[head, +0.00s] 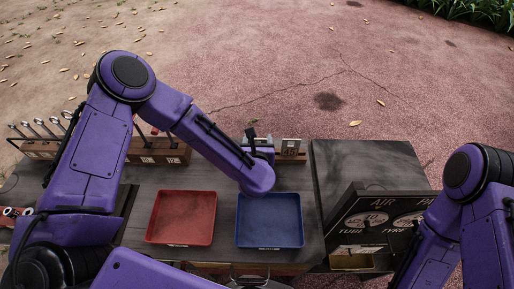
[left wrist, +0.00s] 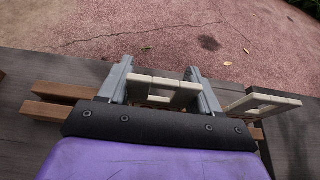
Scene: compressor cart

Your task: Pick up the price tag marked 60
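In the head view my left gripper (head: 259,140) is over the left part of a wooden tag rack (head: 302,157) at the table's far edge. In the left wrist view its two grey fingers (left wrist: 163,82) stand wide apart, with a pale tag (left wrist: 165,91) upright between them. The tag's ends lie close to both fingers; firm contact cannot be made out. I see no number on this tag from behind. Another pale tag (left wrist: 262,104) stands just right of the fingers; it also shows in the head view (head: 290,147), its marking too small to read surely. My right gripper is out of view.
A red tray (head: 181,193) and a blue tray (head: 270,197) lie on the dark table in front of the rack. A wooden tool rack (head: 157,152) stands left. A dark AIR gauge panel (head: 366,222) stands at the right.

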